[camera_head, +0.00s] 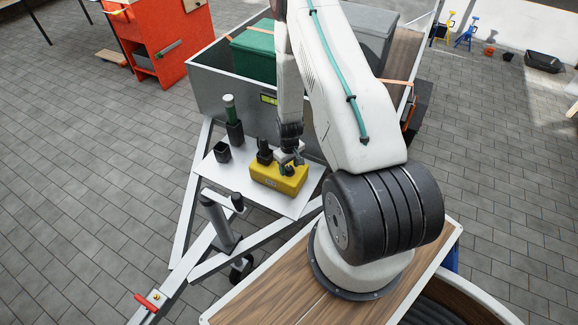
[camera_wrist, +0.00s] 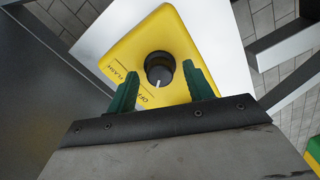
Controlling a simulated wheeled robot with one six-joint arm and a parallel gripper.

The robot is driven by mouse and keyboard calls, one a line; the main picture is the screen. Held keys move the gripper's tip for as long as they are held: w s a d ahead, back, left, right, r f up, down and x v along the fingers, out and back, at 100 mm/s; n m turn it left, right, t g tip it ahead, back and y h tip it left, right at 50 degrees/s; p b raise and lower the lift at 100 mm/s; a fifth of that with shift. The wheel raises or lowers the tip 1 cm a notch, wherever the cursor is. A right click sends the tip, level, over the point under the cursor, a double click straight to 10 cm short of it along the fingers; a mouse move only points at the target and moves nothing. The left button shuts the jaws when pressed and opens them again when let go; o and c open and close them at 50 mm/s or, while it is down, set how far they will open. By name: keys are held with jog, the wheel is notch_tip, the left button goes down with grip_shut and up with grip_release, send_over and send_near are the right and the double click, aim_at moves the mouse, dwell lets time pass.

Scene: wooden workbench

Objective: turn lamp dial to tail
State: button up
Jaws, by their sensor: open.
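The yellow lamp box (camera_head: 278,184) lies on the white plate of the trailer's drawbar. No "tail" label is visible; my fingers and palm cover part of the face. My gripper (camera_wrist: 160,72) is open, its green fingers on either side of the dial, with no clear contact. In the head view my gripper (camera_head: 290,160) is over the box.
A black holder with a green-handled tool (camera_head: 232,115), a small black cup (camera_head: 222,152) and a black cylindrical piece (camera_head: 264,150) stand on the plate near the box. The grey trailer wall (camera_head: 225,95) rises behind. A jack post (camera_head: 217,222) stands in front.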

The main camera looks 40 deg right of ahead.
jog(key=c, duration=1)
jog(key=shift+o, duration=0.2)
jog(key=m, duration=0.3)
jog(key=shift+m, duration=2.3)
jog(key=o, duration=1)
jog(key=shift+c, duration=0.2)
